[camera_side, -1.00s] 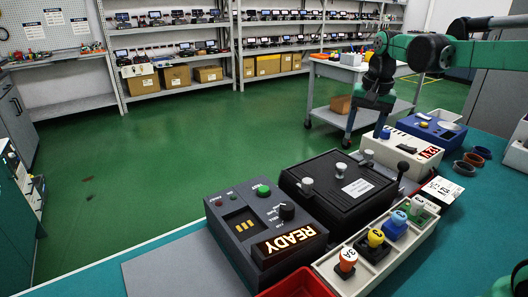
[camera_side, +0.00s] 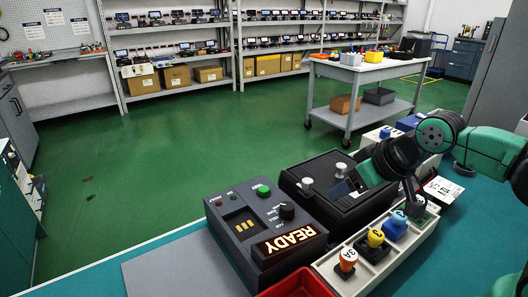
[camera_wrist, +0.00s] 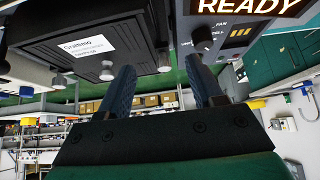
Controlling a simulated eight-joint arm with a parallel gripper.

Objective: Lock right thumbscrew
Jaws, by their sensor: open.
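The black fixture (camera_side: 318,208) has two silver thumbscrews along its far edge in the side view. One thumbscrew (camera_side: 308,183) is nearer the READY unit and also shows in the wrist view (camera_wrist: 163,62). The other thumbscrew (camera_side: 336,168) is farther along the edge. My gripper (camera_side: 342,188) is low over the fixture's lid, its fingers pointing towards the thumbscrew nearer the READY unit. I cannot tell the remaining distance. Nothing is held.
The grey READY unit (camera_side: 228,212) with knob and buttons stands beside the fixture. A pale tray (camera_side: 345,282) holds several coloured numbered pieces in front. A red bin (camera_side: 300,285) is at the bottom edge. A white card (camera_side: 442,190) lies at right.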

